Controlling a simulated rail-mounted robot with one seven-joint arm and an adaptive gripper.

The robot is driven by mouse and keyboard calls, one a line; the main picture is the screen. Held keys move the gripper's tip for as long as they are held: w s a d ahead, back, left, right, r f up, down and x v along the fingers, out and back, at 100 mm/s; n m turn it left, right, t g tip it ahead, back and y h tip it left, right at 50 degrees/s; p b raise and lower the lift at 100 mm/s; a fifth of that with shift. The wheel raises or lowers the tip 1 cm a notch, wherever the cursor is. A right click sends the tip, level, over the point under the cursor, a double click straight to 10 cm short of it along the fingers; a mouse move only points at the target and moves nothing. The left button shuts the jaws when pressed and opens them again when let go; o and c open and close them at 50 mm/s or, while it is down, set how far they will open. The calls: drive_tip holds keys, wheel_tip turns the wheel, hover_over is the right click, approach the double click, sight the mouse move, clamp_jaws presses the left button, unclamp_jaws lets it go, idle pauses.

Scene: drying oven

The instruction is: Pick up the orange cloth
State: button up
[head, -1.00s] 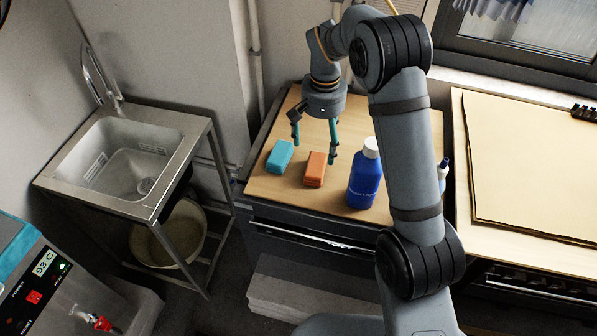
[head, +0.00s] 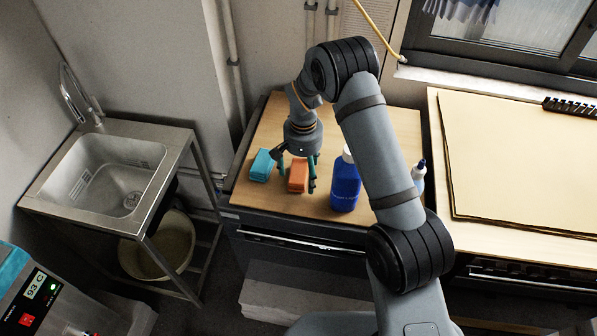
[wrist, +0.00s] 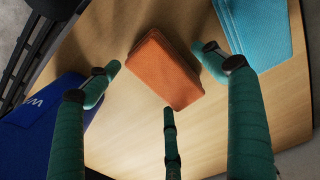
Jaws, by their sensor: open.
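The orange cloth (head: 298,175) is a folded block lying on the wooden top of the counter (head: 385,130). It sits between a teal cloth (head: 261,165) on its left and a blue bottle (head: 345,185) on its right. My gripper (head: 295,172) is open and low over the orange cloth, pointing down. In the wrist view the orange cloth (wrist: 161,70) lies between the spread green fingers of my gripper (wrist: 160,85), with one finger on each side and a third below it. I cannot tell whether any finger touches it.
The teal cloth (wrist: 252,30) is close beside one finger in the wrist view, and the blue bottle (wrist: 40,120) is near the opposite one. A smaller white bottle (head: 418,175) stands behind my arm. A sink (head: 110,180) is at left; large flat sheets (head: 520,160) lie at right.

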sight(302, 171)
drive_tip(key=shift+c, duration=1.4)
drive_tip(key=c, duration=1)
wheel_tip(302, 171, up, 10)
drive_tip(key=shift+b, duration=1.05)
drive_tip(key=o, duration=0.6)
drive_tip(key=c, duration=0.4)
